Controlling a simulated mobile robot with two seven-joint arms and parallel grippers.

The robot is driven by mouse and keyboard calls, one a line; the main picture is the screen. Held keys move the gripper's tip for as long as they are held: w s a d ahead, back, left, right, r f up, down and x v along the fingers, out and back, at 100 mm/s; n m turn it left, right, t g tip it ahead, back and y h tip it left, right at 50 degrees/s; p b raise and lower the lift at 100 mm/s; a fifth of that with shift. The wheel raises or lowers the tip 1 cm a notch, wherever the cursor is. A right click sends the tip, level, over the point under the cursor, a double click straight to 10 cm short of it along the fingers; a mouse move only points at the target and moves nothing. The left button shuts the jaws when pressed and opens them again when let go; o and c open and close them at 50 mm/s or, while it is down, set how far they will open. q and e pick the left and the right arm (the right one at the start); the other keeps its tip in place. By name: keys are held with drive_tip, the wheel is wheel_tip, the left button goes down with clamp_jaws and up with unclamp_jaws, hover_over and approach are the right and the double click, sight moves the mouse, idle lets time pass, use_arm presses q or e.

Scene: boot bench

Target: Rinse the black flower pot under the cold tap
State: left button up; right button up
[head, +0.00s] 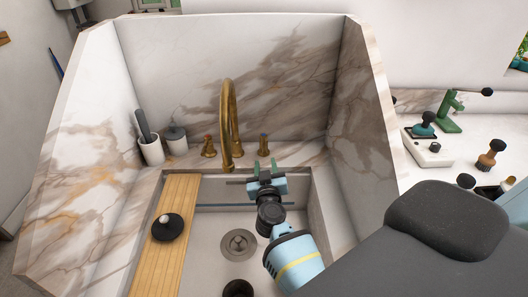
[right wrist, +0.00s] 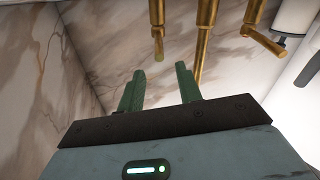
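A dark round pot (head: 238,289), seemingly the black flower pot, is in the sink at the bottom edge of the head view, partly cut off. A brass tap (head: 229,120) stands at the back of the sink. It has a left handle (head: 208,147) with a reddish mark and a right handle (head: 263,145). My right gripper (head: 265,164) is open and empty, its green fingers just in front of the right handle. In the right wrist view, the open fingers (right wrist: 159,68) point toward brass tap parts (right wrist: 203,40), with nothing between them. My left gripper is not in view.
A wooden board (head: 179,205) lies across the sink's left side, bearing a black disc with a pale knob (head: 167,226). The drain (head: 239,244) is in the basin floor. Tall marble walls (head: 362,130) enclose the sink's back and sides.

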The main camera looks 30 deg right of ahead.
sight(265, 151)
drive_tip(key=b+x, duration=0.1)
drive_tip(key=x, duration=0.5)
drive_tip(key=shift+w+d+f+b, duration=0.15)
drive_tip(key=shift+w+d+b, duration=0.1)
drive_tip(key=shift+w+b, duration=0.1)
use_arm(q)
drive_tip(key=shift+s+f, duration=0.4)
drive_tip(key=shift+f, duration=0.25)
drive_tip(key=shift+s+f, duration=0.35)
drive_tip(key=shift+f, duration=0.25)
use_arm(e)
drive_tip(key=shift+c, duration=0.3)
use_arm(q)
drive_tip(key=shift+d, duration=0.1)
use_arm(e)
clamp_jaws()
